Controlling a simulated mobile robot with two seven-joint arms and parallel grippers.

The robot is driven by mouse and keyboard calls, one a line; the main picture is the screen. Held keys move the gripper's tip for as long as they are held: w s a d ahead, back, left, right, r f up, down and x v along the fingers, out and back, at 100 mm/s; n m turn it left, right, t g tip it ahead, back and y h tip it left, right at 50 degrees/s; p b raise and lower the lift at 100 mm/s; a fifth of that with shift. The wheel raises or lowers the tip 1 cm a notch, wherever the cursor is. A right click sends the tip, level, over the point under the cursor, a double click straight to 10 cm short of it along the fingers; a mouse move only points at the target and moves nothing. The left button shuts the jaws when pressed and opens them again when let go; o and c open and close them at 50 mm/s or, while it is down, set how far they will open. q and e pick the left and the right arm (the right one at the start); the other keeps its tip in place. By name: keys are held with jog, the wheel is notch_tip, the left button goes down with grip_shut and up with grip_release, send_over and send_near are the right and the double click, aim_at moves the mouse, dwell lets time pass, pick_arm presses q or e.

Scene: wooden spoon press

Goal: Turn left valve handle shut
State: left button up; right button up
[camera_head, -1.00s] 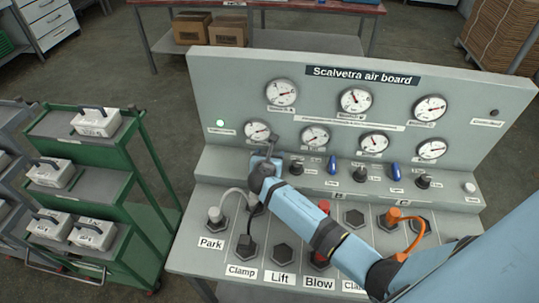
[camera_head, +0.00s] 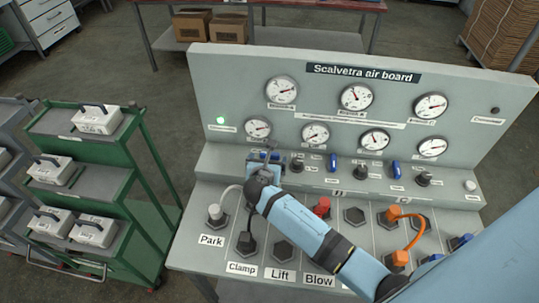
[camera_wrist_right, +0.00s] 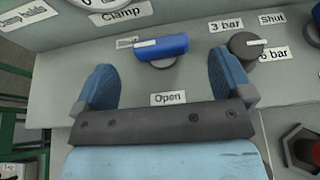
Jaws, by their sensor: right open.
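The left valve handle (camera_wrist_right: 172,46) is a blue bar lying crosswise on the grey panel in the right wrist view. Its white-marked end points left, toward the Shut label (camera_wrist_right: 126,42); the Open label (camera_wrist_right: 168,99) lies below it. My right gripper (camera_wrist_right: 164,78) is open, with one blue fingertip on each side of the handle and a visible gap to both. In the head view the right gripper (camera_head: 264,158) is over the left end of the valve row and mostly hides this handle. My left gripper is not in view.
A black knob (camera_wrist_right: 245,46) sits close to the right fingertip. Two more blue handles (camera_head: 333,163) (camera_head: 396,170) stand farther right on the air board (camera_head: 225,165). Hose fittings, including an orange hose (camera_head: 418,235), fill the lower deck. A green cart (camera_head: 150,190) stands at left.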

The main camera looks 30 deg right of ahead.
jog(key=v, duration=0.8)
jog(key=shift+s, duration=0.1)
